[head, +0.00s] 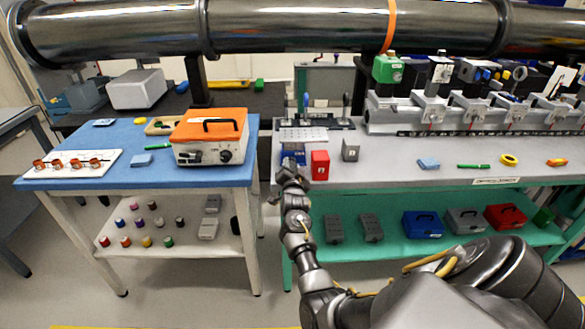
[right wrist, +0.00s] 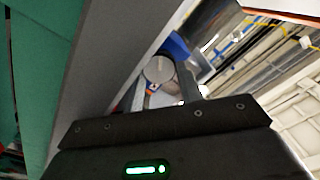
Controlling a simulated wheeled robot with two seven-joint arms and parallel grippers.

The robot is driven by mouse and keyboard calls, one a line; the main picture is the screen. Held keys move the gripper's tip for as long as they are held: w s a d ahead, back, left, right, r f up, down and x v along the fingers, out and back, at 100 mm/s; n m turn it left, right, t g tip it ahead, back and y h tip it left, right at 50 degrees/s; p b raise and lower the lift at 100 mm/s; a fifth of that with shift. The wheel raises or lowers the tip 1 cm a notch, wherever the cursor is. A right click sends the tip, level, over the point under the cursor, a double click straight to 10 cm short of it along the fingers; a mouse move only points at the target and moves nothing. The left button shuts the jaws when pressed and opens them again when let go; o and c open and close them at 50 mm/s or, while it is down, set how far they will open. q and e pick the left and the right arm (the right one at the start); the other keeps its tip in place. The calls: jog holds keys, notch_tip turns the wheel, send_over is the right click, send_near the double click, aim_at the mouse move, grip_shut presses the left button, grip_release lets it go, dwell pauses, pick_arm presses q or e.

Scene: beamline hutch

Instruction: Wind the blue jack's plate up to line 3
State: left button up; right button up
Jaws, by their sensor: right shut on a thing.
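The blue jack (head: 293,150) stands near the front left corner of the grey bench, partly hidden behind my right gripper (head: 288,172). In the right wrist view a round grey knob (right wrist: 158,69) sits between the fingers of my right gripper (right wrist: 164,92), with a blue part of the jack (right wrist: 178,46) just behind it. The gripper is shut on this knob. The jack's plate and its line marks are too small or hidden to read. My left gripper is in neither view.
An orange-topped instrument (head: 210,136) sits on the blue table (head: 110,180) to the left. The grey bench (head: 390,172) has free room right of the blocks.

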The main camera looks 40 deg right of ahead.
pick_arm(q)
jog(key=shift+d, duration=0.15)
pick_arm(e)
jog(key=shift+f, duration=0.15)
jog(key=o, duration=1)
jog(key=shift+s, duration=0.15)
